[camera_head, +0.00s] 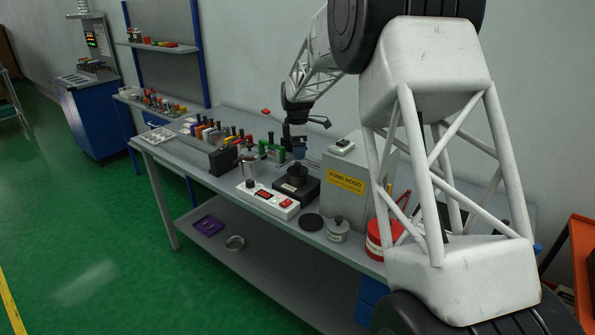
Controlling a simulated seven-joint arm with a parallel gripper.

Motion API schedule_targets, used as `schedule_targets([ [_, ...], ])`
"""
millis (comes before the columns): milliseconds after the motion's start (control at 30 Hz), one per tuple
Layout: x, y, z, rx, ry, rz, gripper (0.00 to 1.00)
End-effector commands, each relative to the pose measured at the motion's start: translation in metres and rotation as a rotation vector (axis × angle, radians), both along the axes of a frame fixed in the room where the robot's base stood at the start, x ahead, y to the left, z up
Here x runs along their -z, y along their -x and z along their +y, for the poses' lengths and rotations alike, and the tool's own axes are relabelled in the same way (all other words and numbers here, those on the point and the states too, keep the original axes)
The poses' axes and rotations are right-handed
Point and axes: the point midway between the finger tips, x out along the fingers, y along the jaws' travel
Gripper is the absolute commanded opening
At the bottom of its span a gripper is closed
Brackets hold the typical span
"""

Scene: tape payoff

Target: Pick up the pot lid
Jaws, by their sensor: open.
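A small dark pot (297,173) sits on a black square block (296,189) near the middle of the bench. A raised dark top shows on it, but I cannot clearly tell a lid from the pot at this size. A flat black disc (311,222) lies on the bench in front of the block. A small grey canister (338,231) with a knobbed top stands to the right of the disc. My gripper (299,154) hangs pointing down just above the dark pot. It is open, and I see nothing held in it.
A white control box (268,199) stands in front of the block. A steel cup (249,168) and green fixture (270,150) stand left and behind.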

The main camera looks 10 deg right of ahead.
Motion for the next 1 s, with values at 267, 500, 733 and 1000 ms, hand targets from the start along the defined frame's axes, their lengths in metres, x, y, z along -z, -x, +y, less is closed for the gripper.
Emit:
schedule_targets([
  [267,0.019,0.0,0.0,0.001,0.0,0.002,1.0],
  [500,0.026,0.0,0.0,0.001,0.0,0.0,1.0],
  [733,0.027,0.0,0.0,0.001,0.0,0.0,1.0],
  [1000,0.046,0.002,-0.001,0.001,0.0,0.002,1.0],
])
